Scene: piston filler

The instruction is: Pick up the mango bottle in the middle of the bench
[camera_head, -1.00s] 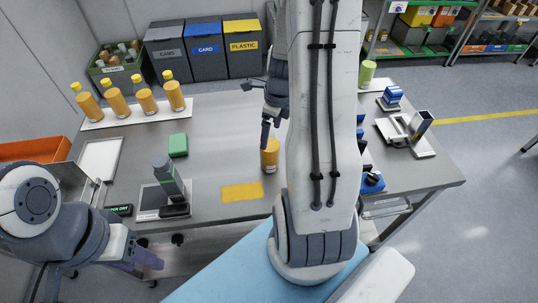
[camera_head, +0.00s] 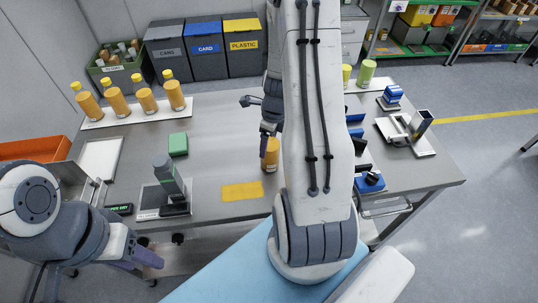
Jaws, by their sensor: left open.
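The mango bottle (camera_head: 271,159) is orange and stands upright near the middle of the grey bench, just left of my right arm. Its top is hidden by my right gripper (camera_head: 268,140), which points down over it. One dark finger overlaps the bottle's upper left side. The other finger is not clear, so I cannot tell whether the jaws touch the bottle. My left gripper (camera_head: 143,260) is open and empty, low at the left, in front of the bench edge.
Several yellow-capped orange bottles (camera_head: 146,100) stand on a white tray at the back left. A green block (camera_head: 178,144), a scale with a grey device (camera_head: 165,176) and a yellow mat (camera_head: 242,191) lie left of the bottle. Blue-topped tools and a metal fixture (camera_head: 408,133) are on the right.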

